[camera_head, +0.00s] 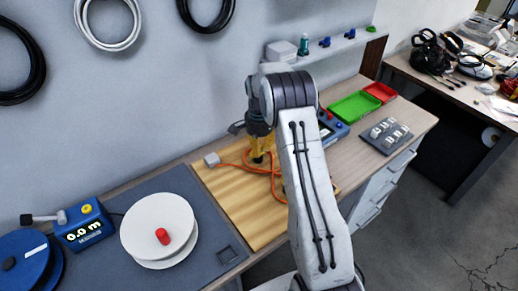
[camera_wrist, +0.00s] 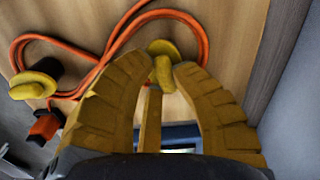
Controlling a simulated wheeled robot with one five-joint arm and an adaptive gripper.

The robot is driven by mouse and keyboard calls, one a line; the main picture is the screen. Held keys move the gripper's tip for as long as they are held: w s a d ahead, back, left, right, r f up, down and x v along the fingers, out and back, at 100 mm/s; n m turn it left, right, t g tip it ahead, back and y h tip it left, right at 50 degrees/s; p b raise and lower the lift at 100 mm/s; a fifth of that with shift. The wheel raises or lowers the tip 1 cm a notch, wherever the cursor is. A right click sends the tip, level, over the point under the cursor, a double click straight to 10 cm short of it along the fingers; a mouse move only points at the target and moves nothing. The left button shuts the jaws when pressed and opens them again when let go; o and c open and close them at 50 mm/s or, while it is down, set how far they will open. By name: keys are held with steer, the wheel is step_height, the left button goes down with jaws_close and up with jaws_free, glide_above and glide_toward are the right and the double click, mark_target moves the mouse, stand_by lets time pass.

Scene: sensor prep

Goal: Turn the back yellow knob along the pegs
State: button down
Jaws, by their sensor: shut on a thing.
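In the wrist view, a yellow knob (camera_wrist: 159,47) with a raised grip stands on the wooden board (camera_wrist: 240,45), on the side nearer the grey wall. My gripper (camera_wrist: 163,76) is shut on its raised grip, with ribbed yellow fingers on both sides. A second yellow knob (camera_wrist: 36,85) on a dark base stands apart at the left. An orange cable (camera_wrist: 75,44) loops over the board around the held knob. In the head view, my gripper (camera_head: 258,146) is over the board (camera_head: 222,182), and my arm hides part of the board and cable. The pegs are not clearly seen.
Left of the board, a white reel (camera_head: 150,222) with a red knob and a blue meter (camera_head: 84,224) stand on a grey mat. To the right are a blue device (camera_head: 330,124), green tray (camera_head: 354,106), red tray (camera_head: 380,92) and a grey block holder (camera_head: 387,135). The wall is close behind.

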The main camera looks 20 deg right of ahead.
steer(key=n+b, duration=0.1)
steer(key=n, duration=0.3)
steer(key=shift+d+f+n, duration=0.1)
steer(key=shift+n, duration=0.2)
steer(key=n, duration=0.3)
steer(key=shift+w+n+b, duration=0.1)
steer(key=shift+n+b, duration=0.2)
steer(key=shift+b, duration=0.1)
steer(key=n, duration=0.4)
steer(key=shift+w, duration=0.1)
steer(key=shift+n, duration=2)
steer(key=shift+b, duration=0.3)
steer(key=c, duration=1)
jaws_free()
steer(key=shift+w, duration=0.1)
step_height(320, 180, up, 12)
steer(key=shift+r, duration=0.1)
